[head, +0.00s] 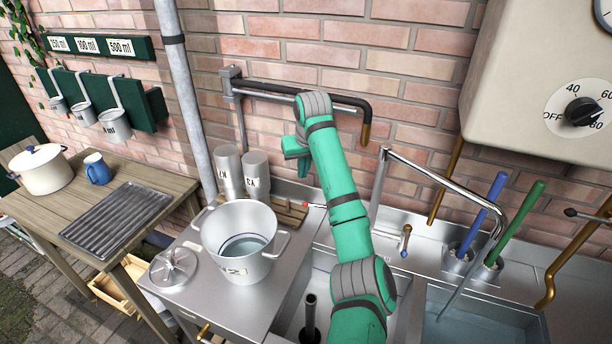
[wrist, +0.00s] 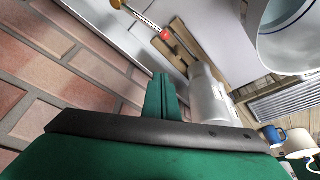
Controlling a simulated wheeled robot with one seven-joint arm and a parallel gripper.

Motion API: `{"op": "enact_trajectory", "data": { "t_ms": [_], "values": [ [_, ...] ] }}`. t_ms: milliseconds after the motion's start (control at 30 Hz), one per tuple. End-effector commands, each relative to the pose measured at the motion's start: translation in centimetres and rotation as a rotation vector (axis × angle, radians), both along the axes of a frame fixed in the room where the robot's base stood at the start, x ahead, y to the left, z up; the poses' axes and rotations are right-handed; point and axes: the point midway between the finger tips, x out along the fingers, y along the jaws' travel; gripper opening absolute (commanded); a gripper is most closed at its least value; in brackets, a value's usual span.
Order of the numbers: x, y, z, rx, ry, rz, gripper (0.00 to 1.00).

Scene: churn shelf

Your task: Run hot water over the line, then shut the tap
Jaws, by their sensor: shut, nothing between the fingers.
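A chrome swan-neck tap (head: 440,175) arches over the right sink basin (head: 480,318). A thin pale stream (head: 462,285) appears to fall from its spout into water in that basin. A red-tipped lever (head: 312,204) is left of my arm in the head view; a red knob on a brass rod (wrist: 165,36) shows in the wrist view. A black wall pipe with a brass end (head: 365,132) passes behind my arm. My gripper (head: 294,150) is shut and empty, above the counter near the wall; its fingers (wrist: 160,92) show in the wrist view.
A steel pail (head: 238,258) with liquid stands on the counter, with steel cups (head: 256,172) behind it. A cream heater (head: 540,60) with a dial (head: 583,112) hangs at right. Blue (head: 485,210) and green (head: 518,220) handles stand behind the right basin. A wooden table (head: 55,200) is left.

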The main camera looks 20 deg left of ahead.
Motion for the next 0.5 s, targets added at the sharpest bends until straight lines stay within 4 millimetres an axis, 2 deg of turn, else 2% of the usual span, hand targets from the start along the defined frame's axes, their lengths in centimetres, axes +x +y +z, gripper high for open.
{"op": "enact_trajectory", "data": {
  "t_ms": [200, 500],
  "values": [
    [1.0, 0.7, -3.7, -0.002, 0.003, -0.001, 0.00],
    [2.2, 1.5, -7.5, 0.000, 0.001, -0.002, 0.00]
  ]
}}
